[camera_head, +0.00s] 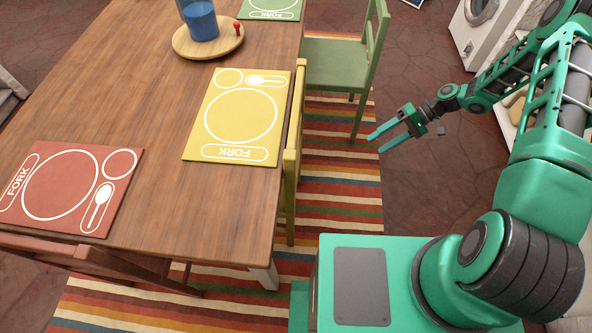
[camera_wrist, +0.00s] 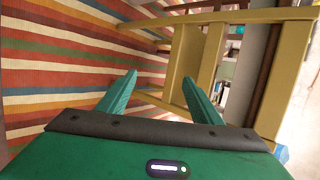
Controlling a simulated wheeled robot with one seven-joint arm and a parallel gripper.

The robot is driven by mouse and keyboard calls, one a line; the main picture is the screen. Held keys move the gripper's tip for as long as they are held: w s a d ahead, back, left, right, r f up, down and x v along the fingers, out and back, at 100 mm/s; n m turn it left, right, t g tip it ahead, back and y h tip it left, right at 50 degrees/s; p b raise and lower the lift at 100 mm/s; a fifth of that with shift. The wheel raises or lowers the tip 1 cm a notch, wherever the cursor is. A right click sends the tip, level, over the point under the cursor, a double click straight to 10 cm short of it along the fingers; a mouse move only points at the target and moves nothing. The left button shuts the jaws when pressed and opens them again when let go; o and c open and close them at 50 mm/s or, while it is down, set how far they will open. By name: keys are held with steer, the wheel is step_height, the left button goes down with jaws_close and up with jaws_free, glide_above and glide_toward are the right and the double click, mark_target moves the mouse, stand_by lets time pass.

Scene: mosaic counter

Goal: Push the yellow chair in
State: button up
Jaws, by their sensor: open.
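The yellow chair (camera_head: 291,190) stands at the table's right side in the head view, beside the yellow placemat. Its back shows nearly edge-on, close to the table edge; its seat is hidden under the tabletop. In the wrist view, the yellow chair's frame (camera_wrist: 282,75) fills the upper right, appearing turned by the camera angle. My gripper (camera_head: 375,144) is open and empty, over the floor to the right of the chair, with its fingers pointing toward the chair side. Its two fingers (camera_wrist: 160,76) are apart in the wrist view. A gap shows between gripper and chair in the head view.
The wooden table (camera_head: 130,100) fills the left. A green chair (camera_head: 335,62) stands just beyond the yellow one, and a red chair (camera_head: 100,262) is at the near end. A striped rug (camera_head: 340,190) lies underneath. Open floor (camera_head: 425,175) lies around my gripper.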

steer(key=s+a+f+m+t+y, duration=0.1)
steer(key=s+a+f+t+y, duration=0.1)
steer(key=a+f+y, duration=0.4)
steer(key=s+a+f+m+t+y, duration=0.1)
steer(key=s+a+f+t+y, duration=0.1)
steer(key=a+f, duration=0.7)
steer(key=a, duration=0.5)
steer(key=a+f, duration=0.1)
steer(key=a, duration=0.9)
steer(key=shift+w+a+f, duration=0.2)
steer(key=shift+a+f, duration=0.05)
steer(key=shift+a, duration=0.05)
